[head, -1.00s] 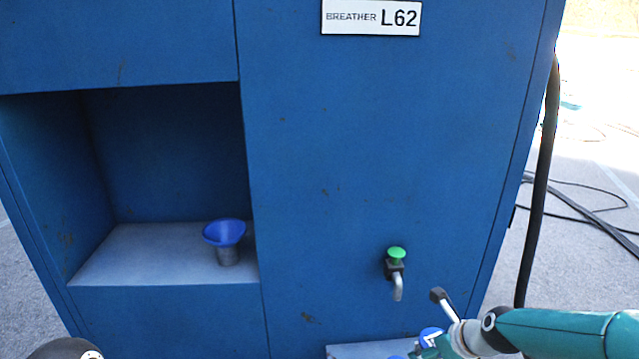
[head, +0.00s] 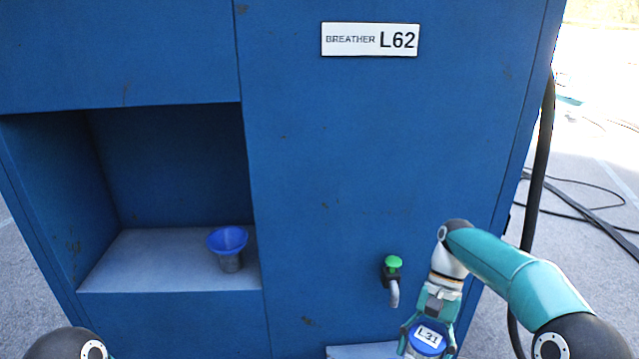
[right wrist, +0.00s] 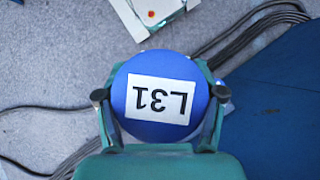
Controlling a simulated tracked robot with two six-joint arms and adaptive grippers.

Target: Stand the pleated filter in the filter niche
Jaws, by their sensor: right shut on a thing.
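The open niche (head: 135,262) in the blue cabinet is at the left of the head view. A blue funnel-shaped cup with a grey base (head: 228,240) stands on its floor, at the right side. My left gripper is not in view.
A tap with a green knob (head: 392,264) sticks out of the cabinet front (head: 340,160), close to my right gripper. A sign (head: 370,39) reads BREATHER L62. A pale ledge (head: 360,351) shows at the bottom edge. A dark hose (head: 538,165) hangs at the right.

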